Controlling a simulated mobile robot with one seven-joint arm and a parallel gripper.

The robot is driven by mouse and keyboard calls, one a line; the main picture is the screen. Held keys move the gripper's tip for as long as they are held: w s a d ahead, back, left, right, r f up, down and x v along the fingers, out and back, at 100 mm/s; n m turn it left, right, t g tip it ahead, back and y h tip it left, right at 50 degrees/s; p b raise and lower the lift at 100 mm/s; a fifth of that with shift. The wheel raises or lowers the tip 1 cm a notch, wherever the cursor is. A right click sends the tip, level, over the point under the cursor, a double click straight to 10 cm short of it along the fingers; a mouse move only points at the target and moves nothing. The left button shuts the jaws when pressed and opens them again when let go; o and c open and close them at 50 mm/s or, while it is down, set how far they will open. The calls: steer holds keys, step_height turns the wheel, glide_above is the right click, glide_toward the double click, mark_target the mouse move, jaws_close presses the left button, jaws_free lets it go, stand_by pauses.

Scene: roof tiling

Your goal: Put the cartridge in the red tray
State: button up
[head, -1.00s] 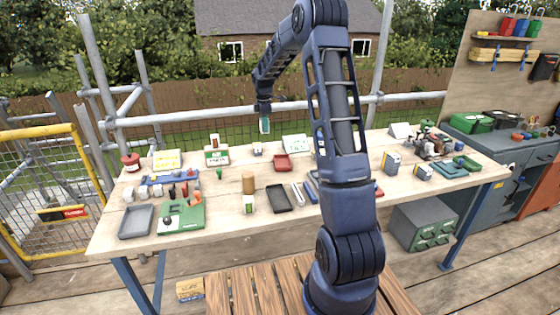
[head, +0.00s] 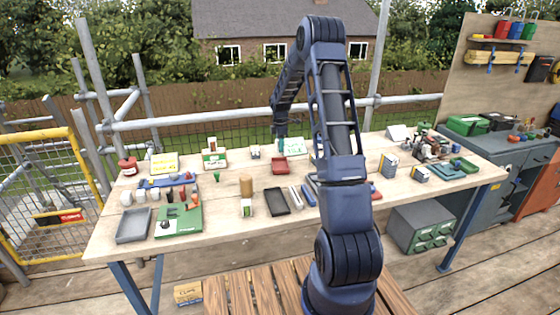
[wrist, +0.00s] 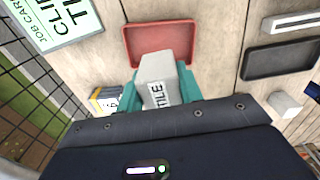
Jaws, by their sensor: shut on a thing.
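My gripper (wrist: 160,98) is shut on a pale grey cartridge (wrist: 157,72) with dark lettering, held between its teal fingers in the wrist view. The red tray (wrist: 160,32) lies just beyond the cartridge there, and the cartridge's end overlaps its near edge in the picture. I cannot tell the height of the cartridge over the tray. In the head view, my gripper (head: 281,142) is low over the far part of the bench, just behind the red tray (head: 280,167). The cartridge is too hidden to make out in the head view.
A job card (head: 292,146) stands behind the tray, and a small box (head: 255,152) stands to its left. A grey tray (head: 134,226) is at the left. Bare wood lies between the red and black trays.

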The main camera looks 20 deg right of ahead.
step_height(320, 180, down, 9)
steer(key=shift+r, duration=0.1)
stand_by(0.4)
steer(key=shift+f, duration=0.25)
steer(key=o, duration=1)
steer(key=shift+r, duration=0.1)
